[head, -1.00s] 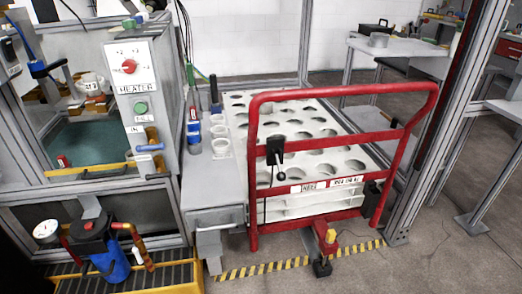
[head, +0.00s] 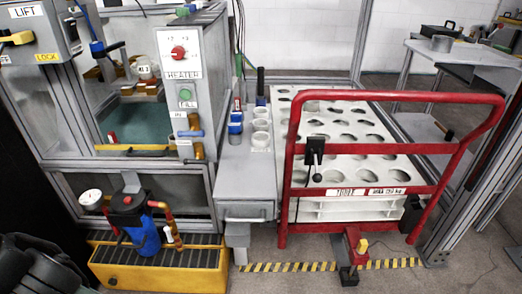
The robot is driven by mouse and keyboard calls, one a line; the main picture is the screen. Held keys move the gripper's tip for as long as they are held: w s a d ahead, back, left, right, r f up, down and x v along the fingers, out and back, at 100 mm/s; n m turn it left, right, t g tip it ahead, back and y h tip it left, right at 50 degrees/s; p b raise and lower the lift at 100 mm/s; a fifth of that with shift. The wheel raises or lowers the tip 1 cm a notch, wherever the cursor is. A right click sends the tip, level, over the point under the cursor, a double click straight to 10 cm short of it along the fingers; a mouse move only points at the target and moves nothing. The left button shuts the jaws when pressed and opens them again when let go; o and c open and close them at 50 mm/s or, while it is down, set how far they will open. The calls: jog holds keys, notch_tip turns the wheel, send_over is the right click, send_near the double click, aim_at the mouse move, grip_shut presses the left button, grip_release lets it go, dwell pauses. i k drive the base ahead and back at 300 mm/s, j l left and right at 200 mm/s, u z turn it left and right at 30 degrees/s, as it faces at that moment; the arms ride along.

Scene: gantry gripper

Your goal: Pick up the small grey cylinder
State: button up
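No gripper fingers show. Dark rounded parts at the lower left corner look like part of my arm, but I cannot see its end. The gripper is far from the cylinder or out of the picture.
A red-handled trolley (head: 400,97) with a white holed rack (head: 345,108) stands between me and the table. A heater cabinet (head: 183,75) and a yellow drip tray (head: 160,262) are at left. A metal post (head: 480,170) rises at right. Floor shows in front of the trolley.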

aim_at(144, 63)
jog(key=i+l+u, duration=0.3)
jog(key=i+u, duration=0.15)
jog(key=i+l+u, duration=0.6)
jog(key=i, duration=0.2)
jog(key=i+l, duration=0.15)
jog(key=i, duration=0.2)
jog(key=j+u, duration=0.05)
